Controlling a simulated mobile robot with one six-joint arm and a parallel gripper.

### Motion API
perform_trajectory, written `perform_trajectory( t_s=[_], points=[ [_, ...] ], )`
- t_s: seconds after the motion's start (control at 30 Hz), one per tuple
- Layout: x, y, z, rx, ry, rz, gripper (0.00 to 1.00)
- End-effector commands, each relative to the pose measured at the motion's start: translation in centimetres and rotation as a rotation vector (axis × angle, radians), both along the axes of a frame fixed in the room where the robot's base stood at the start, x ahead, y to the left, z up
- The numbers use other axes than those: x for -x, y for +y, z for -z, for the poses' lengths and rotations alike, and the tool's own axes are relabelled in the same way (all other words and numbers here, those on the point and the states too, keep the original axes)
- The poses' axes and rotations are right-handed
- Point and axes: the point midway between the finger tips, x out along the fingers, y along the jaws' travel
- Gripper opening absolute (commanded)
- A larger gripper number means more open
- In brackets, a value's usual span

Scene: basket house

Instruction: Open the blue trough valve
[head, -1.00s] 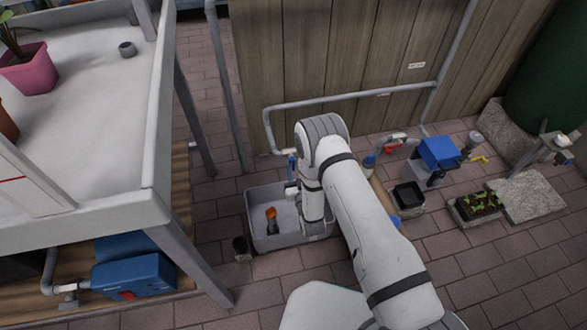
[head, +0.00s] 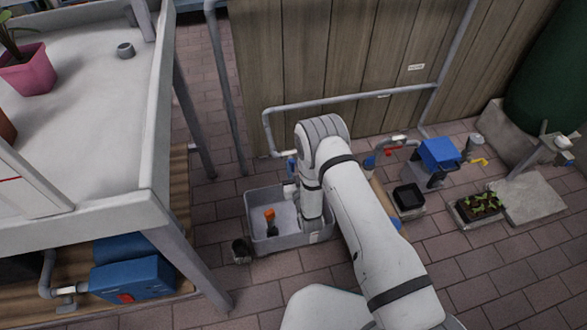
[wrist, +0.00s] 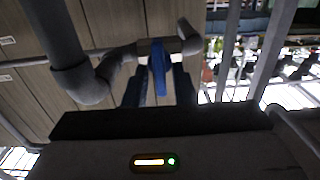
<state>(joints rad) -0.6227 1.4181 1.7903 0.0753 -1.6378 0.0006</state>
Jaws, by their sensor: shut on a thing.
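The blue trough valve (wrist: 158,66) shows in the wrist view as a blue handle on a light grey fitting at the end of a grey pipe. My gripper (wrist: 160,88) is shut on the blue handle, one dark finger on each side of it. In the head view a bit of the blue valve (head: 291,166) shows just left of my arm, above the back edge of the grey trough (head: 262,246). My arm hides most of the gripper and part of the trough there. An orange-topped object (head: 270,216) stands in the trough.
A grey pipe (head: 350,98) runs along the wooden wall (head: 330,50). A white table (head: 95,110) stands at left, with a blue box (head: 135,278) under it. A blue pump (head: 438,153), a black tray (head: 408,196) and a planter (head: 480,206) are at right.

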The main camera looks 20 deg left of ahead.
Motion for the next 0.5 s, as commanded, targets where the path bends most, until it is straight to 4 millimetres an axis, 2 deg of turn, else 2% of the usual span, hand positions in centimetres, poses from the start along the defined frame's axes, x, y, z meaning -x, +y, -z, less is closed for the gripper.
perform_trajectory(
  t_s=[0.27,0.5],
  points=[
    [0.05,0.04,0.07,0.073,-0.043,0.001,0.01],
    [0.11,0.17,0.12,0.228,-0.138,0.000,0.01]
  ],
)
